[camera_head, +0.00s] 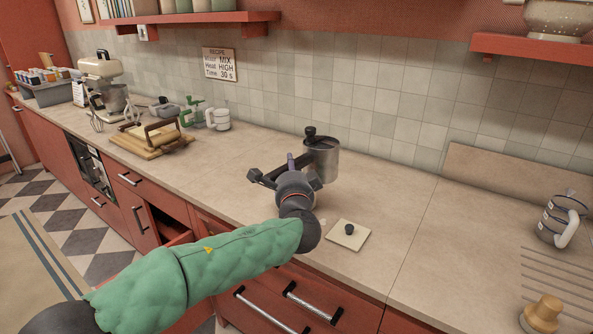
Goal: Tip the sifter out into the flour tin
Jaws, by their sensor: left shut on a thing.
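A grey metal cylinder with a black knob at its top, seemingly the sifter (322,160), is upright over the counter, just beyond my left gripper (288,178). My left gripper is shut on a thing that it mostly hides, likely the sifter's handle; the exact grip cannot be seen. A small square cream lid with a black knob (349,235) lies on the counter to the right of the gripper. I cannot make out the flour tin; it may be hidden behind the gripper and wrist. My right gripper is not in view.
The counter (400,215) is clear to the right of the lid. A striped mug (562,220) stands at the far right. A drawer (170,212) below looks open.

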